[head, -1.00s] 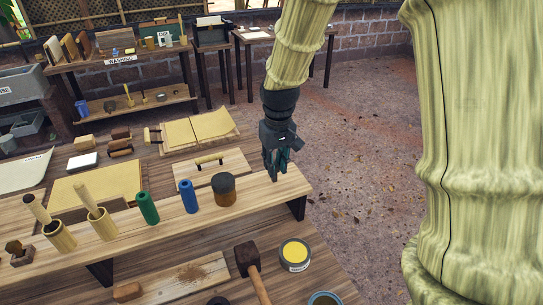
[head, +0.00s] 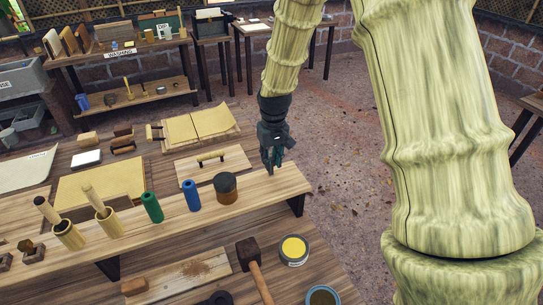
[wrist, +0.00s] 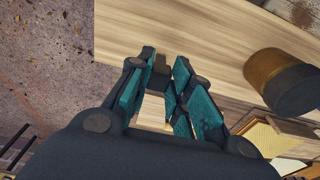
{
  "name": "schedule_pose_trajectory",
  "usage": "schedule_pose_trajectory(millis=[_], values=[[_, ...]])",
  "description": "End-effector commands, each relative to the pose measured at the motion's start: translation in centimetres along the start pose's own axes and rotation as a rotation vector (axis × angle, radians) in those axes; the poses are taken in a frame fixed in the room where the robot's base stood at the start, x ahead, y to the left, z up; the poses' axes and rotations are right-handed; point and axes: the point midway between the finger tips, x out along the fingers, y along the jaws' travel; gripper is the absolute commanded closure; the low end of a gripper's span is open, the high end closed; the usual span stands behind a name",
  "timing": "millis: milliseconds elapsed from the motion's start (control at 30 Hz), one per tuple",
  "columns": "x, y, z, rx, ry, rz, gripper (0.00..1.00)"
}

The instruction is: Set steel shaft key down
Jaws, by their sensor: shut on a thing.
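My gripper (head: 271,165) hangs over the right end of a raised wooden plank (head: 255,196), fingers pointing down. In the wrist view its teal-padded fingers (wrist: 160,78) are close together over the plank. A small greyish piece (wrist: 161,66) shows at the fingertips; I take it to be the steel shaft key, though the fingers hide much of it. I cannot tell from these views whether it touches the plank.
A dark-and-amber jar (head: 226,187) stands on the plank just left of my gripper, with a blue roller (head: 191,196) and a green roller (head: 152,207) further left. A mallet (head: 249,255) and yellow tin (head: 294,249) are below. Open floor is on the right.

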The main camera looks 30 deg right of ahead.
Motion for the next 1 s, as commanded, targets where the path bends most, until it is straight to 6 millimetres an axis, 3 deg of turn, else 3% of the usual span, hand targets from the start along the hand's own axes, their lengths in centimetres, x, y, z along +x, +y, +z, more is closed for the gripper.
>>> schedule_pose_trajectory(millis=[433,467,567,1000], values=[[0.6,-0.01,0.04,0.0,0.001,0.0,1.0],[0.57,-0.01,0.04,0.0,0.001,0.0,0.76],[0.54,-0.01,0.04,0.0,0.001,0.0,0.58],[-0.03,-0.02,-0.03,0.0,0.002,0.0,0.58]])
